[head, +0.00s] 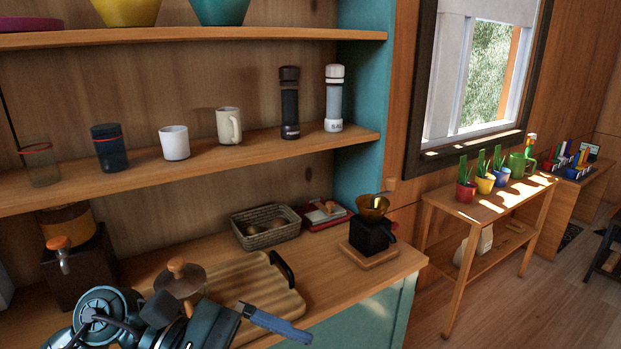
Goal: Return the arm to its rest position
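My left arm comes in at the bottom left, low in front of the counter. Its gripper (275,322) points right, with a blue finger visible near the counter's front edge. The fingers overlap from this angle, so I cannot tell whether it is open or shut. I see nothing clearly held in it. My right gripper is not in view.
Behind the arm on the counter (385,275) are a wooden board (255,285), a round-knobbed lid (180,280), a dispenser (75,265), a basket (265,232) and a coffee dripper (372,232). A shelf (240,155) with cups overhangs.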

